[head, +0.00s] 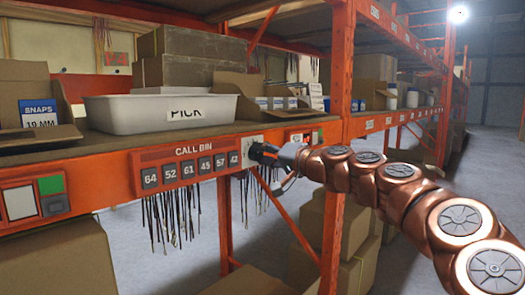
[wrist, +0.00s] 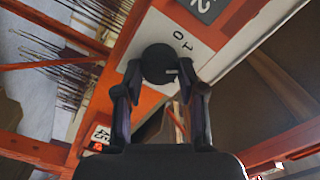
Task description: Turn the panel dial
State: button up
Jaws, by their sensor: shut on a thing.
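The panel dial (wrist: 158,60) is a round dark knob on a white plate (wrist: 195,38), with small printed characters beside it in the wrist view. A pale mark shows near its lower right edge. My gripper (wrist: 159,76) has one finger on each side of the dial and is shut on it. In the head view my gripper (head: 261,152) reaches the orange beam from the right, at the plate just right of the CALL BIN panel (head: 190,152). The dial itself is hard to make out there behind the fingers.
A white bin (head: 160,112) marked PICK stands on the shelf above. An orange upright (head: 338,120) stands behind my arm. Dark strands (head: 172,220) hang below the panel. Cardboard boxes (head: 335,225) stand beneath the shelf. Open aisle floor lies to the right.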

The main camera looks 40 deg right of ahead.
jog(key=m+p, duration=0.7)
jog(key=m, duration=0.3)
jog(key=shift+m, duration=0.4)
jog(key=shift+f+m+p, duration=0.2)
jog(key=shift+m+p, duration=0.45)
jog(key=shift+m, duration=0.35)
jog(key=o, duration=1.1)
jog(key=shift+s, duration=0.1)
jog(key=shift+v, duration=5.9)
